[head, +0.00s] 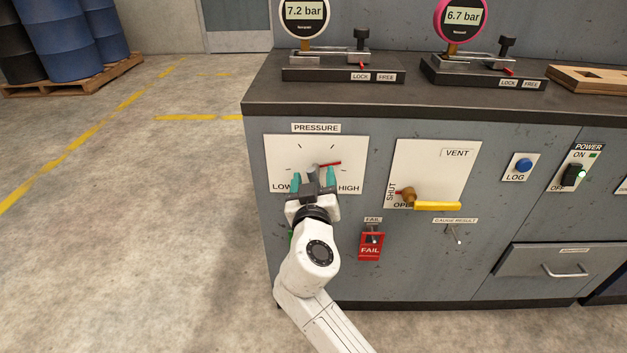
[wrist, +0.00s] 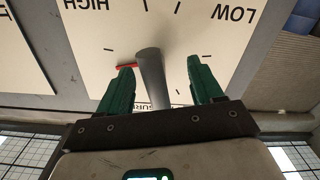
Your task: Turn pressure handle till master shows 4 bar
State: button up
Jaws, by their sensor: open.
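The pressure handle (head: 311,176) is a grey bar on a white dial plate (head: 288,152) marked LOW and HIGH. Its red pointer (head: 330,164) points right and slightly up, toward the HIGH side. My gripper (head: 313,174) is open at the dial, with its green fingers on either side of the handle. In the wrist view the handle (wrist: 150,75) stands between the fingers, with gaps on both sides. The left gauge (head: 304,14) reads 7.2 bar and the pink-ringed right gauge (head: 461,18) reads 6.7 bar. Their small name labels are too small to read.
Right of the dial is the vent plate (head: 450,172) with a yellow lever (head: 437,206) by OPEN. Below hang a red FAIL tag (head: 370,247) and a gauge result hook (head: 456,235). A blue LOG button (head: 523,165) and power switch (head: 573,175) are farther right.

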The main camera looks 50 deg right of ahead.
jog(key=shift+o, duration=0.8)
jog(key=v, duration=1)
jog(key=shift+s+a+p, duration=0.25)
jog(key=shift+s+p, duration=0.05)
jog(key=shift+p, duration=0.15)
